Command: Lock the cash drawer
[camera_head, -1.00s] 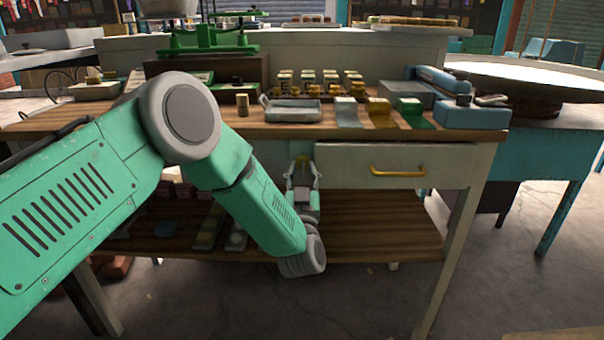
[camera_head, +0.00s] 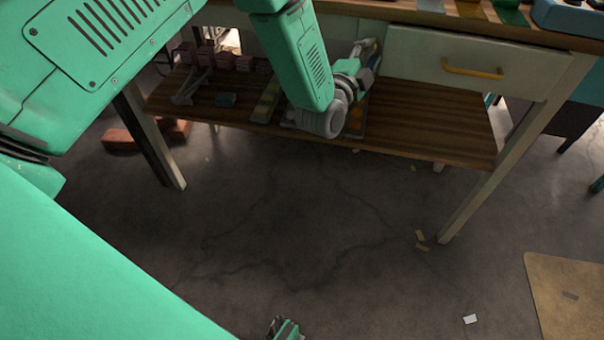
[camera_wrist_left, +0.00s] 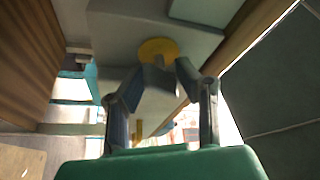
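The cash drawer (camera_head: 425,58) is a pale front with a yellow handle (camera_head: 472,70) under the wooden table, and looks shut. My left gripper (camera_head: 366,52) is by the drawer's left end, partly hidden by its own wrist. In the left wrist view, a round yellow disc (camera_wrist_left: 158,46) sits on a grey face beyond the fingertips. My left gripper (camera_wrist_left: 160,72) has its fingers apart there, either side of a small grey piece at the disc; contact is unclear. A small green and dark part at the bottom edge seems to be my right gripper (camera_head: 285,328), mostly cut off.
A wooden lower shelf (camera_head: 430,125) holds small boxes and trays on its left. Table legs (camera_head: 515,150) stand at both sides. The concrete floor (camera_head: 300,220) in front is mostly clear, with a tan board (camera_head: 565,290) at the right and a few paper scraps.

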